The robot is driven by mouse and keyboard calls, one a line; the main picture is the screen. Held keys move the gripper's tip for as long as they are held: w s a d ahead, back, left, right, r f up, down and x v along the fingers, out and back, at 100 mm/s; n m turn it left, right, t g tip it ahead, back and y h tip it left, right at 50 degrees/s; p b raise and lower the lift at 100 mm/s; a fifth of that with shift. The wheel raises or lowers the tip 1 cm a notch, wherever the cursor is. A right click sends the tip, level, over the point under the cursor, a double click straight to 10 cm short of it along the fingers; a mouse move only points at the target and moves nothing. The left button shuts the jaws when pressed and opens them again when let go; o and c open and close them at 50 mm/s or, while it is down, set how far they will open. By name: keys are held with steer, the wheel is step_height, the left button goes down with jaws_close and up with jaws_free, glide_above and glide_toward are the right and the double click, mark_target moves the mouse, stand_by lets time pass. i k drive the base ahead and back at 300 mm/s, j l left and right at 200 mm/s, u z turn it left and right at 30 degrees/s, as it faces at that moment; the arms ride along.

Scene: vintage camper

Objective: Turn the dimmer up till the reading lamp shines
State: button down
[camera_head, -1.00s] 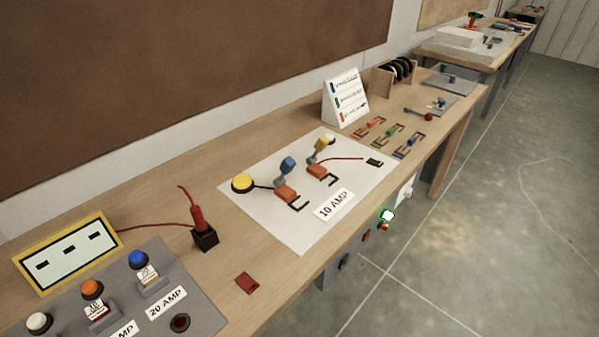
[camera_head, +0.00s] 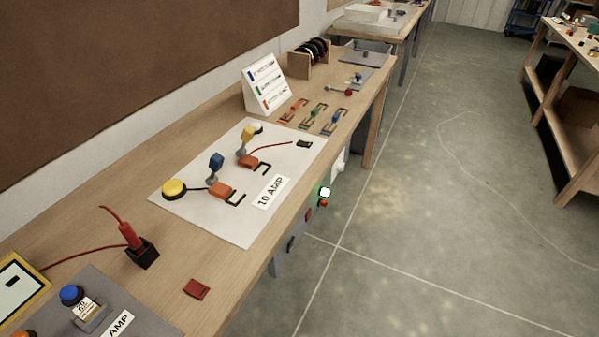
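I cannot make out a dimmer or a reading lamp for certain. On the front side of the workbench (camera_head: 175,130) hangs a grey panel with small fittings. They are a dark knob-like part (camera_head: 291,243), a red part (camera_head: 308,214), a small red piece (camera_head: 323,203) and a bright white spot with a green edge (camera_head: 325,192). Each is too small to tell what it is. My gripper is not in view.
On the bench lie a white 10 AMP board (camera_head: 239,228), a red probe (camera_head: 130,235) in a black holder (camera_head: 143,255), a red tile (camera_head: 196,289) and a card stand (camera_head: 266,87). The concrete floor (camera_head: 440,220) is clear. Another bench (camera_head: 560,120) stands at right.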

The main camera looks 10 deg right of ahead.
mark_target(339, 167)
steer(key=i+l+z, duration=0.25)
steer(key=i, duration=0.15)
steer(key=i+l+z, duration=0.15)
steer(key=i+z, duration=0.15)
steer(key=i, duration=0.15)
